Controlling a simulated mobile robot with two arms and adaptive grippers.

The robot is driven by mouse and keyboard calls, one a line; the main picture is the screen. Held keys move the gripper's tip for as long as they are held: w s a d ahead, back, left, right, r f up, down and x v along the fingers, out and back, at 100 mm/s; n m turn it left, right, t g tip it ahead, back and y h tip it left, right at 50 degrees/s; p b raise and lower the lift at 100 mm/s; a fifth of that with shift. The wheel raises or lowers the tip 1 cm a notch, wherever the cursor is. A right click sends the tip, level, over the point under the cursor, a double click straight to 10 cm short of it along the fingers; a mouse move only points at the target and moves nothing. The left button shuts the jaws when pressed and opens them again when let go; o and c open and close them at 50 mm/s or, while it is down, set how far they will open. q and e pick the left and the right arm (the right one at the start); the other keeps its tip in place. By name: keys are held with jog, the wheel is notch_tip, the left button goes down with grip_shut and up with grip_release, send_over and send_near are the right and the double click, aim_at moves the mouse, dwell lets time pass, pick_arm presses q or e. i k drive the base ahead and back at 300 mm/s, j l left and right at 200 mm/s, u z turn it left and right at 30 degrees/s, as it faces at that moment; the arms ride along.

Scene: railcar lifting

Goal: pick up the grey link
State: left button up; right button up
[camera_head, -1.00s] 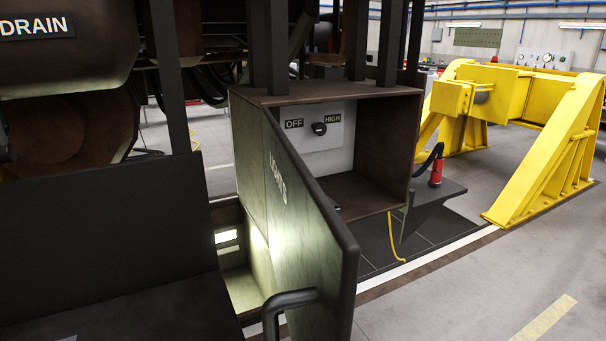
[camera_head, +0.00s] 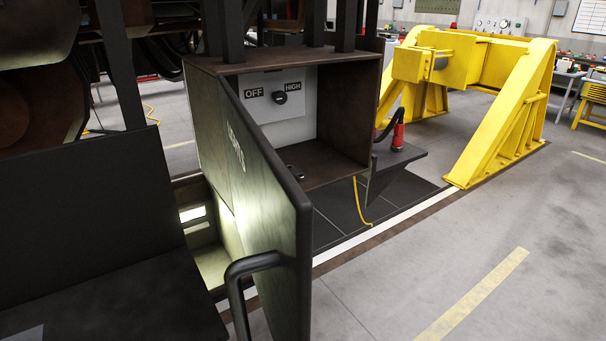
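No other grey link is clearly seen. Neither of my grippers is in view.
The door stands open toward me with a black handle (camera_head: 250,265). A switch (camera_head: 280,98) marked OFF and HIGH is inside. A red cylinder (camera_head: 397,137) stands on a dark bracket at right. A yellow frame (camera_head: 505,120) stands behind. Floor at right is clear.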

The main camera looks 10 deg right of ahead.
aim_at(298, 175)
jog(key=z, duration=0.25)
jog(key=i+l+u, duration=0.1)
jog(key=u, duration=0.35)
jog(key=i+l+u, duration=0.25)
jog(key=l, duration=0.4)
jog(key=l+u, duration=0.2)
jog(key=l, duration=0.4)
jog(key=l+u, duration=0.25)
jog(key=l, duration=0.4)
